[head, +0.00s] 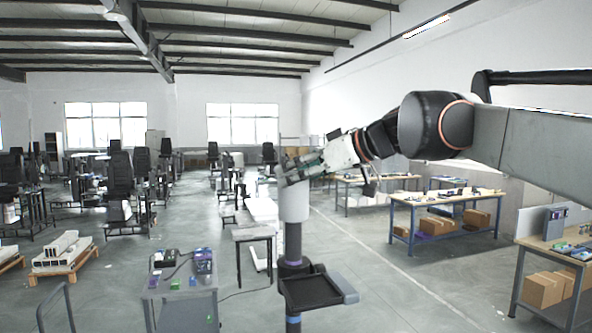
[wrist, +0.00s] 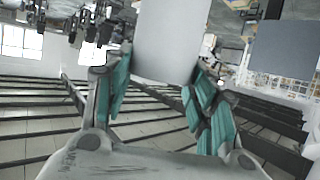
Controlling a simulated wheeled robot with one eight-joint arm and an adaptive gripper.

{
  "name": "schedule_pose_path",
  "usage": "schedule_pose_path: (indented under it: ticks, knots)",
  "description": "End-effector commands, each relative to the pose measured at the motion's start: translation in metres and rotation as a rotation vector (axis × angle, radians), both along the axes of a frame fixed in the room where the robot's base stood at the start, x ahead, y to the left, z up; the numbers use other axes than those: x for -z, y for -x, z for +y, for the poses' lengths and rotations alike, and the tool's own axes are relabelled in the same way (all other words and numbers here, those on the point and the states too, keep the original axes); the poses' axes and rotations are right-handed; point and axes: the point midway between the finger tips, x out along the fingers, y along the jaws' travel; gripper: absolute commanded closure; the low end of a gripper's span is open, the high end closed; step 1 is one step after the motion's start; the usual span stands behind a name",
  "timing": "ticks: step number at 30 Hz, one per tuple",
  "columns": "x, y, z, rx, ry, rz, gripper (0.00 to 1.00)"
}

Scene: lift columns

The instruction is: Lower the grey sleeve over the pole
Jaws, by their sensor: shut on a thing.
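The grey sleeve (head: 295,205) is a pale, upright cylinder in the middle of the head view. My gripper (head: 302,170) is shut on its upper part, reaching in from the right. In the wrist view the sleeve (wrist: 170,42) shows as a pale block between the teal-padded fingers of my gripper (wrist: 160,88). The dark pole (head: 293,243) stands upright directly below the sleeve in the head view and runs down from its lower edge. The pole's top is hidden, so I cannot tell whether the sleeve is around it or in front of it.
A dark collar (head: 294,268) and a black tray (head: 312,291) sit low on the column. A small table (head: 253,234) stands behind left, and a grey cart (head: 182,300) with small items is at front left. Workbenches (head: 446,197) with boxes line the right.

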Motion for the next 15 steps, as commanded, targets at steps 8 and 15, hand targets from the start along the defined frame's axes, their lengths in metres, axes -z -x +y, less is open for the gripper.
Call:
schedule_pose_path:
  ticks: [8, 15]
  knots:
    - [0.017, 0.0, 0.0, 0.0, 0.0, 0.0, 0.92]
    - [0.029, 0.0, 0.0, 0.0, 0.0, 0.0, 0.92]
